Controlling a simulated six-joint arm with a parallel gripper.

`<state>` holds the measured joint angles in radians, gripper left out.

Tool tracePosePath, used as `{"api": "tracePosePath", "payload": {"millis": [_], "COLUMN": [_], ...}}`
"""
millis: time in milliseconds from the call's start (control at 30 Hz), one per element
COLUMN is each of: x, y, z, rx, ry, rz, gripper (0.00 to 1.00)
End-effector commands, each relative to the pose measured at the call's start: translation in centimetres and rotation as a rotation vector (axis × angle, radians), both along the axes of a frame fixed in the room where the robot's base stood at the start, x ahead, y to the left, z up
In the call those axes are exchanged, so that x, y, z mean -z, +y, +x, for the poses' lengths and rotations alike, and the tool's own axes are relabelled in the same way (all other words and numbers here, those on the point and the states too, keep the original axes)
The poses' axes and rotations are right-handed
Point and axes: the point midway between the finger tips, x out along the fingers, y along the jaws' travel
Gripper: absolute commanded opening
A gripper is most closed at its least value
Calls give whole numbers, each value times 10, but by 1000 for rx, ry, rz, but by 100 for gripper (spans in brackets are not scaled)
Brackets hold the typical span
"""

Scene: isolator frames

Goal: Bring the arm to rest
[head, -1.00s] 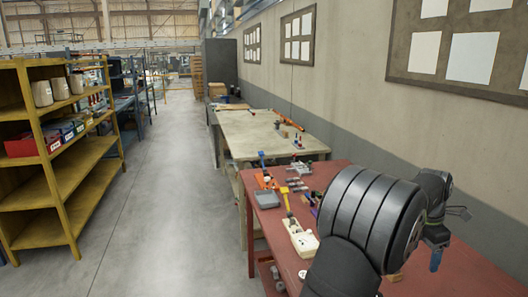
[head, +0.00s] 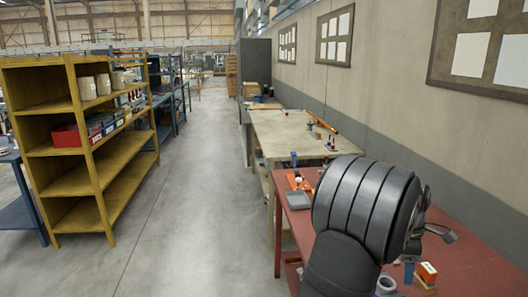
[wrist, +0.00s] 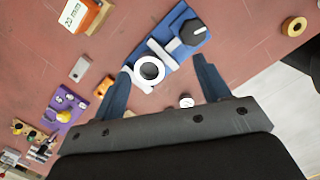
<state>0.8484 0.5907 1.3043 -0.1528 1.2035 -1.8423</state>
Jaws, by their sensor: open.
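My arm (head: 360,205), dark grey and ribbed, is raised over the near end of the red bench (head: 470,265) and hides much of it. My gripper (head: 410,265) is partly hidden behind the arm in the head view. In the wrist view my gripper (wrist: 162,65) is open, its two blue fingers apart. A blue fixture (wrist: 172,45) with a white ring (wrist: 149,70) and a black knob lies below, between and beyond the fingertips in the picture. I see nothing held; I cannot tell the height above the bench.
An orange-and-white box (head: 427,272) stands on the red bench. The wrist view also shows an orange ring (wrist: 294,26), a purple plate (wrist: 65,105) and a small orange block (wrist: 104,86). A beige bench (head: 285,130) stands beyond. Yellow shelving (head: 100,180) is left; the aisle floor (head: 200,200) is clear.

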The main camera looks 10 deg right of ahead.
Motion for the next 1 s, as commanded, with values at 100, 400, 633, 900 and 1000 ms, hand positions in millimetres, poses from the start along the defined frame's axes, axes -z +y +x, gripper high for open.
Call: {"api": "tracePosePath", "payload": {"millis": [100, 400, 633, 900, 1000], "x": [12, 30, 32, 31, 31], "y": [4, 10, 11, 10, 11], "z": [19, 44, 46, 46, 46], "rx": [-3, -2, -2, -1, 2], "ry": [0, -1, -1, -1, -2], "rz": [0, 0, 0, 0, -1], "gripper": [69, 69, 69, 100, 100]}}
